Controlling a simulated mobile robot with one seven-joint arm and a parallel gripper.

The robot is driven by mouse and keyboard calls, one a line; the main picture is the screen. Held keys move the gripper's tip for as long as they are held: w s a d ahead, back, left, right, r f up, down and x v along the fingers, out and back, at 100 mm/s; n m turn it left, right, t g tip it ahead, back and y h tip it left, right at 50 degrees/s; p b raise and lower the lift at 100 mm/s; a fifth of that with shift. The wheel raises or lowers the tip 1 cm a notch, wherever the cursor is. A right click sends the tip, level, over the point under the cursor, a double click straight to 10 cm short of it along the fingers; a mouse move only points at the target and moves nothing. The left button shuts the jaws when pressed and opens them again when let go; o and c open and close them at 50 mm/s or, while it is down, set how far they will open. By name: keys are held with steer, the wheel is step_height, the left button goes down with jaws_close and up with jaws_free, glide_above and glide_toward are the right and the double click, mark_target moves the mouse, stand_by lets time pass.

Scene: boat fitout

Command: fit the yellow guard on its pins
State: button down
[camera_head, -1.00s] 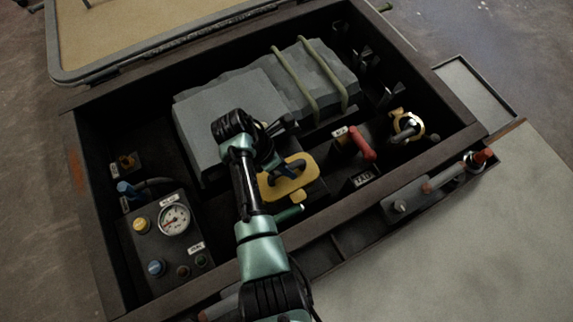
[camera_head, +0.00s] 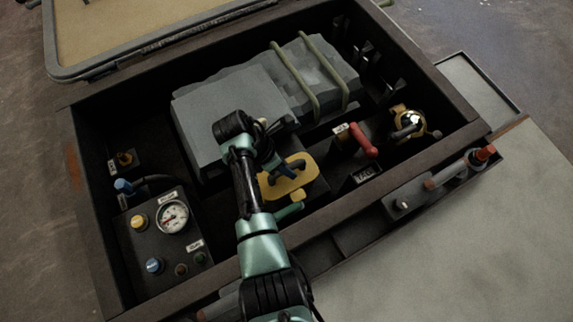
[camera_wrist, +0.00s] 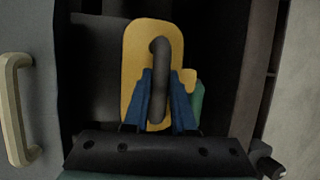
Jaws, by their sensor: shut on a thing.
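The yellow guard (camera_head: 297,181) is a flat rounded plate with a dark handle, low in the dark engine box near its front middle. In the wrist view the yellow guard (camera_wrist: 134,50) fills the centre, its dark handle standing up from the plate. My gripper (camera_wrist: 168,92) is shut on that handle, with a blue finger on each side. In the head view my gripper (camera_head: 285,172) is partly hidden by my wrist. The guard lies over or just above a dark block with a green part beside it. I cannot see the pins, or whether the guard is seated on them.
A grey engine block (camera_head: 225,115) with pale green rails (camera_head: 295,78) lies behind. A red lever (camera_head: 363,140) and a brass ring fitting (camera_head: 410,124) stand to the right. A gauge panel (camera_head: 173,217) is at left. The box's front wall runs close in front.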

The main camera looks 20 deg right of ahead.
steer(key=shift+f+b, duration=0.8)
steer(key=shift+f, duration=0.55)
steer(key=c, duration=0.7)
jaws_free()
steer(key=shift+o, duration=0.2)
steer(key=p+v, duration=1)
steer(key=v, duration=0.3)
steer(key=shift+w, duration=0.1)
